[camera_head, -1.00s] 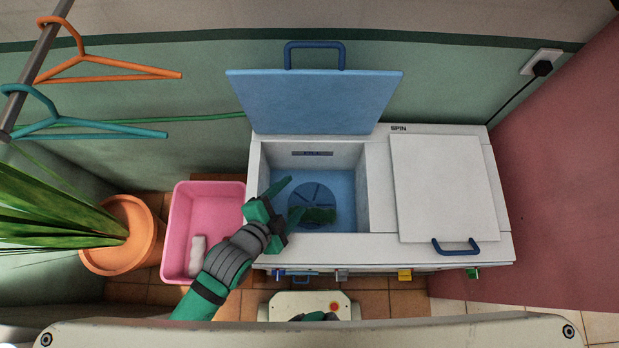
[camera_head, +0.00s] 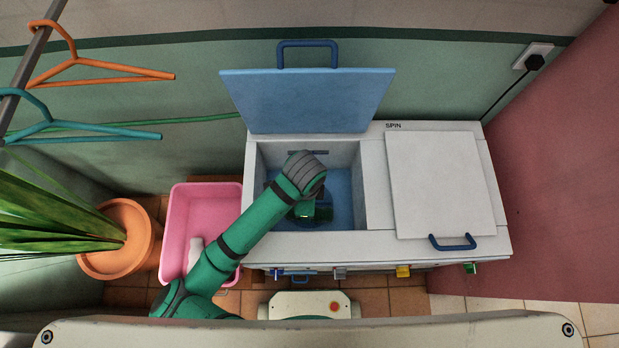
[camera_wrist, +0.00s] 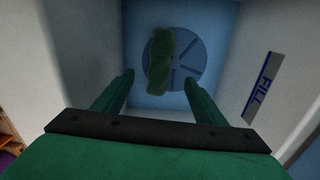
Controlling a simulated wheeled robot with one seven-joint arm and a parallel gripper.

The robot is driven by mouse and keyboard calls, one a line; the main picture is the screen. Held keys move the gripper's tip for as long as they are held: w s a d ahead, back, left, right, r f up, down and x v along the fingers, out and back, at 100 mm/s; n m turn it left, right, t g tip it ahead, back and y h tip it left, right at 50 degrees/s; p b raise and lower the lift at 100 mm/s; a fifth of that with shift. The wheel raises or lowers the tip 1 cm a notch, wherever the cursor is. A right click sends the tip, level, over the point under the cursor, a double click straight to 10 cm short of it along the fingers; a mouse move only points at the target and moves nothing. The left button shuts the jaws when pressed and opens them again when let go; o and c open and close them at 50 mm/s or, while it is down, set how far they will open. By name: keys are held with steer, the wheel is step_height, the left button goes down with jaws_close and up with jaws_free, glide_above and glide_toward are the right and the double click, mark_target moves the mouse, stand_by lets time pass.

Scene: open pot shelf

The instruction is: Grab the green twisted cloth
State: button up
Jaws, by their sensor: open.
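The green twisted cloth (camera_wrist: 160,62) lies on the round grey-blue disc (camera_wrist: 186,58) at the bottom of the open wash tub. In the wrist view it stretches away from me, ahead of and between my fingers. My gripper (camera_wrist: 160,88) is open and empty, pointing down into the tub, with the cloth still beyond its fingertips. In the head view my wrist is over the tub (camera_head: 352,185) and hides most of the cloth; my fingers are not clear there.
The tub's blue lid (camera_head: 308,100) stands open at the back. White tub walls rise close around my gripper, one marked FILL (camera_wrist: 258,86). The closed spin lid (camera_head: 440,185) is at right. A pink basin (camera_head: 180,225) and a potted plant (camera_head: 120,240) stand left.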

mark_target(323, 215)
step_height(323, 215, down, 5)
steer(key=shift+r, duration=0.1)
steer(key=shift+d+f, duration=0.15)
steer(key=shift+f, duration=1.35)
steer(key=shift+d+f, duration=0.15)
steer(key=shift+f, duration=1.35)
steer(key=c, duration=1.3)
